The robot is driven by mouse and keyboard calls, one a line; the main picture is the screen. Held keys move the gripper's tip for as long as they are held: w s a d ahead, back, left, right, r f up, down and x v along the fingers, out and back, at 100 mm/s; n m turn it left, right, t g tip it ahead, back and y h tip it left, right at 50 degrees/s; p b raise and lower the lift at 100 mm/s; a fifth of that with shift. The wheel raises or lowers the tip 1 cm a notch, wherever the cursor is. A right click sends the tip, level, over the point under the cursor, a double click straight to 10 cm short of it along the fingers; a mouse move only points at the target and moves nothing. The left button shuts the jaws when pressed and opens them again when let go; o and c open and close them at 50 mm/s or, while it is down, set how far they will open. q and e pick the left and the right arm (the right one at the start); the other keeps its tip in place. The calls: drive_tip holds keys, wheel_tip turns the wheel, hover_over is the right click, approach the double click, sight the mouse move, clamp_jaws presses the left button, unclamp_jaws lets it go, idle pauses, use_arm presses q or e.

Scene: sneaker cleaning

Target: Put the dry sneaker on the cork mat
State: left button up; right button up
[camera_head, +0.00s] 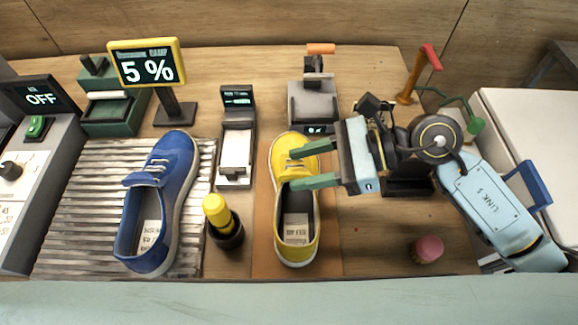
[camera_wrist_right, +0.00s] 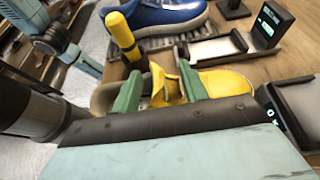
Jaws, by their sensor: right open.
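A yellow sneaker (camera_head: 285,240) lies on a tan-brown mat (camera_head: 265,262) that looks like cork, toe away from me. A blue sneaker (camera_head: 178,165) lies on a ridged pale rack (camera_head: 82,235) to its left. My right gripper (camera_head: 287,170) is open, its green fingers over the yellow sneaker's front. In the right wrist view the yellow tongue (camera_wrist_right: 165,88) shows between the fingers; I cannot tell whether they touch it. My left gripper is not in view.
A display (camera_head: 147,65) reading 5 % stands behind the blue sneaker. A yellow-capped dark bottle (camera_head: 222,222) stands between the sneakers. A small scale-like device (camera_head: 236,150) is behind it. A pink round item (camera_head: 428,249) is at right. A control box (camera_head: 35,165) reads OFF.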

drive_tip(key=v, duration=0.2)
drive_tip(key=shift+d, duration=0.35)
drive_tip(key=shift+d+r, duration=0.35)
drive_tip(key=shift+d, duration=0.15)
drive_tip(key=shift+r, duration=0.1)
